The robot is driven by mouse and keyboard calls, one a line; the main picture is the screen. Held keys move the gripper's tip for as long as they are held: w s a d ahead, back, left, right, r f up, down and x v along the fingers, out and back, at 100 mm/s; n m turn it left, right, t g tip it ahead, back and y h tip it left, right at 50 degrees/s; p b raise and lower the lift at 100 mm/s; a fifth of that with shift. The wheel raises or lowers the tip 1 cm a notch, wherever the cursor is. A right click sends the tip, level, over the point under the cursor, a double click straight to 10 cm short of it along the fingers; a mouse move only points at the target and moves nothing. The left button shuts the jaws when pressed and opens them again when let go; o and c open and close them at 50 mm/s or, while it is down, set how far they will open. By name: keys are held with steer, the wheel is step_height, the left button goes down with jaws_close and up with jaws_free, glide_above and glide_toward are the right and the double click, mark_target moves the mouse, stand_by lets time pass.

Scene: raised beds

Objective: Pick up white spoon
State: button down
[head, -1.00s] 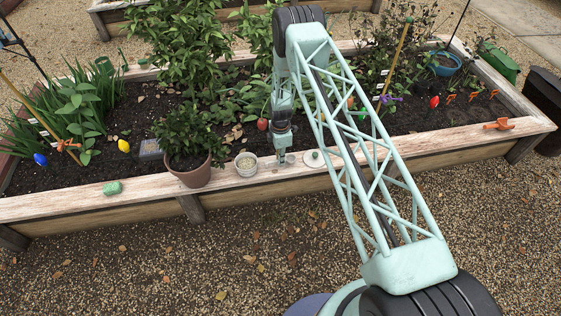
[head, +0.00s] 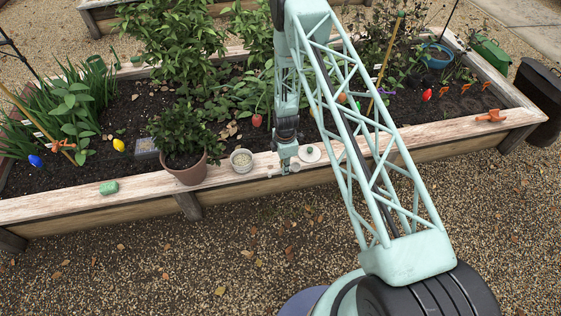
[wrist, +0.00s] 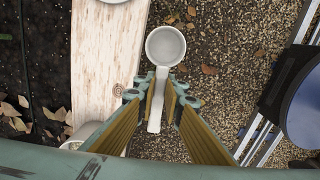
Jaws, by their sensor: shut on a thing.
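The white spoon (wrist: 165,46) has a round, scoop-like bowl and a short straight handle. In the wrist view its bowl lies beyond the fingertips and its handle runs back between the fingers. My gripper (wrist: 158,95) is shut on the handle. The spoon shows over the gravel, just beside the wooden bed edge in that view. In the head view my gripper (head: 286,169) is low at the front rim of the raised bed, and the spoon is too small there to make out clearly.
The plank rim (head: 140,188) of the bed carries a potted plant (head: 190,174), a small pale pot (head: 241,161), a round white lid-like thing (head: 310,154) and a green object (head: 109,188). Orange tools (head: 491,115) lie at the right. Gravel (head: 150,265) in front is open.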

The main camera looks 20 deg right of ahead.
steer(key=shift+s+d+r, duration=0.1)
steer(key=shift+s+d, duration=0.1)
steer(key=shift+s, duration=0.9)
steer(key=shift+s+d+r, duration=0.1)
steer(key=shift+s+d, duration=0.05)
steer(key=shift+s, duration=0.9)
steer(key=shift+r, duration=0.1)
